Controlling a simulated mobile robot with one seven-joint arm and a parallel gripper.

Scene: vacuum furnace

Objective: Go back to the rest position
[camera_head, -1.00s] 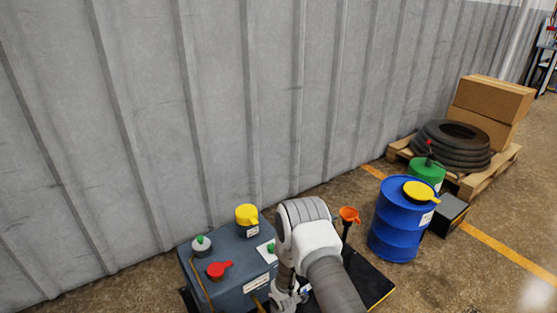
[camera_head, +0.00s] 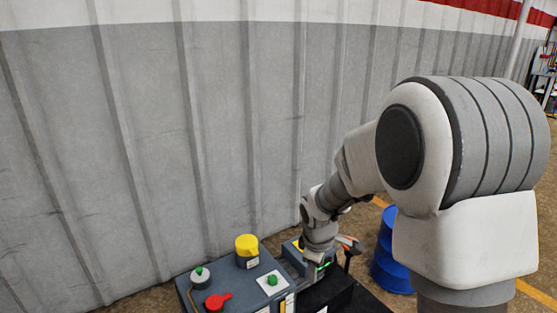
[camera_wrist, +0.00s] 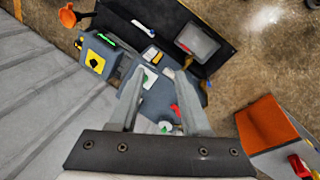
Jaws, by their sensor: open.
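My gripper (camera_wrist: 158,85) is open in the wrist view, with its two fingers apart and nothing seen between them. The grey-blue furnace unit (camera_wrist: 155,102) lies beyond the fingers, partly hidden by them. In the head view my arm bends down from the large joint on the right, and its wrist is just right of the furnace unit (camera_head: 228,283). The unit's top carries a yellow cap (camera_head: 247,245), a red lever (camera_head: 217,301) and green knobs. The fingertips are hard to make out in the head view.
A blue drum (camera_head: 387,262) is partly hidden by my arm. The corrugated wall (camera_head: 150,130) rises close behind.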

